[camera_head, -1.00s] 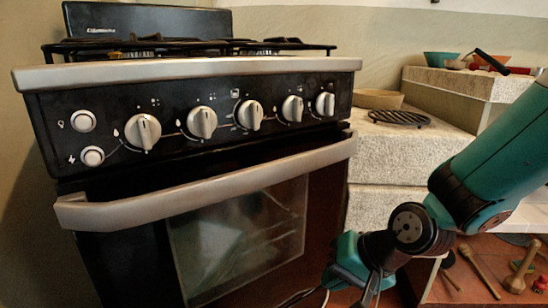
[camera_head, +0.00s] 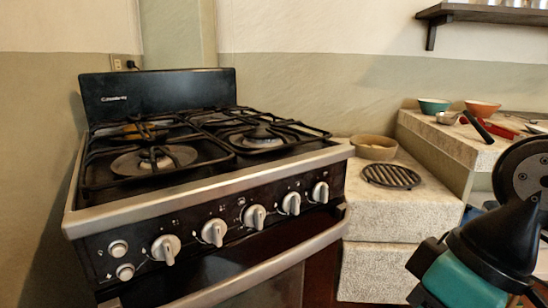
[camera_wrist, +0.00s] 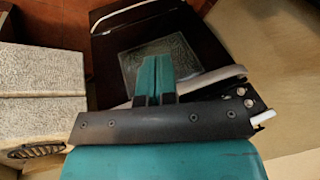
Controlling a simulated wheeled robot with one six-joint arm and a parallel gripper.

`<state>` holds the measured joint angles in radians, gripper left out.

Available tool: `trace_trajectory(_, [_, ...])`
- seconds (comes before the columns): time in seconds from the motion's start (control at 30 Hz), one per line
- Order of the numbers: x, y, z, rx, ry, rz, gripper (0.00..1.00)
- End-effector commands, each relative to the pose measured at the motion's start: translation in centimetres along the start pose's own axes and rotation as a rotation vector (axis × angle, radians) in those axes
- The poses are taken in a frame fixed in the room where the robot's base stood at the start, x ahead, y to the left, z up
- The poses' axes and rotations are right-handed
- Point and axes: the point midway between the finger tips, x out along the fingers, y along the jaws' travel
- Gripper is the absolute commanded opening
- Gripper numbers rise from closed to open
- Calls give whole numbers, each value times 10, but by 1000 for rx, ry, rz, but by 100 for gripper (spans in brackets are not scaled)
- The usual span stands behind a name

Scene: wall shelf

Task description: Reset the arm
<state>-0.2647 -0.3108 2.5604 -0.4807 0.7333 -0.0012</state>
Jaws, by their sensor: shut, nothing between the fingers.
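My gripper (camera_wrist: 154,80) shows in the wrist view with its two teal fingers together and nothing between them. It is in front of the dark oven front, whose glass window (camera_wrist: 158,62) lies beyond the fingertips. In the head view my arm is at the lower right, in front of the stone counter, and the fingers cannot be made out there.
The black stove (camera_head: 215,200) stands at the left in the head view, with knobs and a handle in front. A stone ledge (camera_head: 385,225) beside it holds a round trivet (camera_head: 391,176) and a bowl (camera_head: 373,147). A wall shelf (camera_head: 490,14) hangs upper right.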

Motion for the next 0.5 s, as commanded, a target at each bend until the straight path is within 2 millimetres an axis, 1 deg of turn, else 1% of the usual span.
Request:
trace_trajectory(0.03, [-38, -12, -8, 0, 1, 0, 0])
trace_trajectory(0.2, [-98, -30, -22, 1, 1, 0, 0])
trace_trajectory(0.27, [-119, -37, -26, 1, 1, 0, 0])
trace_trajectory(0.3, [-133, -41, -30, 1, 1, 0, 0])
trace_trajectory(0.5, [-200, -62, -44, 1, 1, 0, 0])
